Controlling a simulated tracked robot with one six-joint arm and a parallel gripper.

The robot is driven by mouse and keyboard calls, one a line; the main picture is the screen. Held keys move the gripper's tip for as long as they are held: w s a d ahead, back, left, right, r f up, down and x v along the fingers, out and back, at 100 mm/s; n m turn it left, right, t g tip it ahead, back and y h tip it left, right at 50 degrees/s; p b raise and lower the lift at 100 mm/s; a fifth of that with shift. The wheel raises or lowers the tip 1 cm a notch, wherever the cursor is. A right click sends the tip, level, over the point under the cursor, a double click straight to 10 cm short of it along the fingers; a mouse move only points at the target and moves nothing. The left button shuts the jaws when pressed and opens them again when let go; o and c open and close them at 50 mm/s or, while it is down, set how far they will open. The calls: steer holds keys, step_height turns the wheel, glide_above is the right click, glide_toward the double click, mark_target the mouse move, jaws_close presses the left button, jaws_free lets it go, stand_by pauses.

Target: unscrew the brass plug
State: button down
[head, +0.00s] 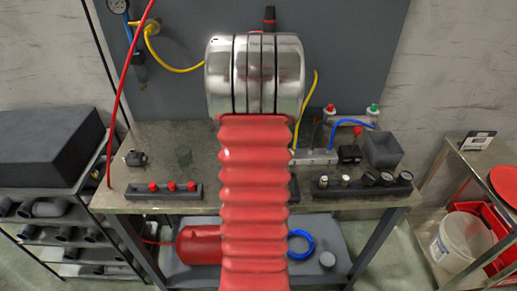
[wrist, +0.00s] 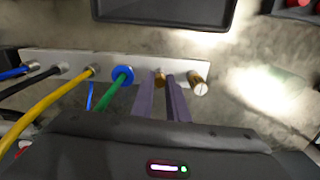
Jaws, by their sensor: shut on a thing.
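In the wrist view a pale manifold bar (wrist: 55,62) carries a row of fittings with hoses. A small brass plug (wrist: 160,78) sits at the bar between the two grey-purple fingers of my gripper (wrist: 159,85). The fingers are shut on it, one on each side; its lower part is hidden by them. A second brass fitting (wrist: 199,86) with a pale end face stands just right of the fingers, apart from them. In the head view my arm hides the gripper and the plug; only the manifold's right part (head: 318,156) shows.
Left of the fingers, a green hose (wrist: 110,93) with a blue collar is close by, then a yellow hose (wrist: 50,108). A dark tray (wrist: 165,8) lies beyond the bar. On the bench, a grey box (head: 382,149) stands right of the manifold, and dark racks hold small parts.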

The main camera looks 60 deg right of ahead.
steer(key=n, duration=0.4)
steer(key=shift+s, duration=0.1)
steer(key=n, duration=0.4)
steer(key=shift+n, duration=0.3)
steer(key=shift+r, duration=0.7)
stand_by(0.7)
steer(key=shift+r, duration=1.5)
steer(key=shift+r, duration=0.1)
